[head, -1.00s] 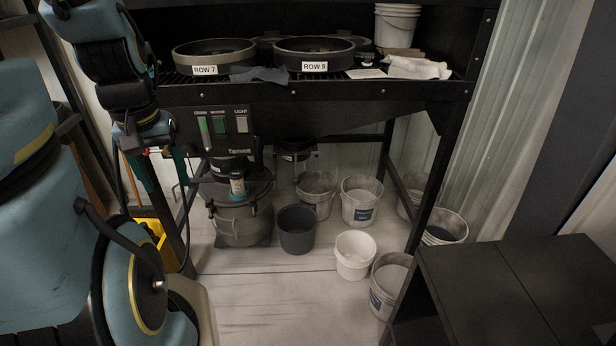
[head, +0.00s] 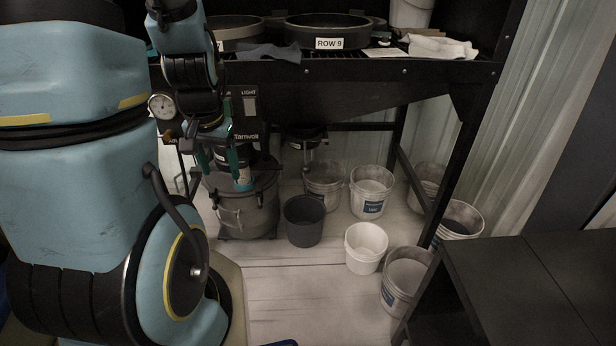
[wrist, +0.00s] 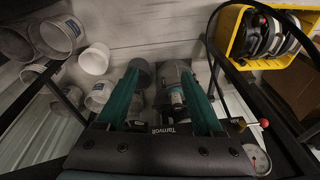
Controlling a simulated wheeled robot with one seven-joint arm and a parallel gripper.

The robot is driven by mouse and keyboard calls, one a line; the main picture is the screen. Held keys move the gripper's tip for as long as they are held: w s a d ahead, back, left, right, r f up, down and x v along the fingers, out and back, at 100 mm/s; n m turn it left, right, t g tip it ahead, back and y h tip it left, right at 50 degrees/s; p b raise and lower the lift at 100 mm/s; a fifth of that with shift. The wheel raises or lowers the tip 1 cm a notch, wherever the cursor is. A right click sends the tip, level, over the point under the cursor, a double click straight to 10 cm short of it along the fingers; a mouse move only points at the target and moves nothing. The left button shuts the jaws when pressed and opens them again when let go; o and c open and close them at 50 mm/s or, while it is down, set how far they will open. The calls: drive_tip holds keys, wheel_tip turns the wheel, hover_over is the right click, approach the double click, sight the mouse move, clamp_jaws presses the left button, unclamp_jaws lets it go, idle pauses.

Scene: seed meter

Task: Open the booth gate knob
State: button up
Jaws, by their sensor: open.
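I cannot make out for certain which part is the booth gate knob. A small red ball on a short stem (wrist: 264,123) shows at the right in the wrist view, beside a round gauge (wrist: 257,158). The gauge also shows in the head view (head: 162,106), left of my gripper. My gripper (head: 221,170) points down in front of the dark booth panel and the grey drum (head: 230,208). In the wrist view its green fingers (wrist: 160,72) are spread with nothing gripped. A small bottle (wrist: 178,100) appears between them, below. The fingers partly hide the panel and drum top.
The black booth table (head: 350,98) holds the ROW 9 pan (head: 328,28). Beneath it stand a dark bucket (head: 304,222), a white bucket (head: 366,246) and several others. A yellow bin (wrist: 243,45) is in the wrist view. A black cabinet (head: 520,285) fills the right front.

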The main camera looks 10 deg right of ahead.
drive_tip(key=w+f+m+t+y+b, duration=0.1)
drive_tip(key=w+f+m+t+b, duration=0.1)
drive_tip(key=w+f+m+b, duration=0.5)
drive_tip(key=w+f+m+t+y+b, duration=0.1)
drive_tip(key=f+m+t+b, duration=0.3)
drive_tip(key=f, duration=0.7)
drive_tip(key=w+f+m+y+b, duration=0.2)
drive_tip(key=w+f+m+b, duration=0.3)
drive_tip(key=f, duration=0.4)
drive_tip(key=m+t+h+b, duration=0.8)
drive_tip(key=m+h+b, duration=0.45)
drive_tip(key=m, duration=0.95)
approach(306, 173)
drive_tip(key=d+y+b, duration=0.1)
drive_tip(key=y+b, duration=0.1)
drive_tip(key=x, duration=0.3)
drive_tip(key=b+x, duration=0.1)
drive_tip(key=x, duration=0.7)
drive_tip(key=shift+w+r, duration=0.1)
drive_tip(key=shift+r, duration=0.25)
clamp_jaws()
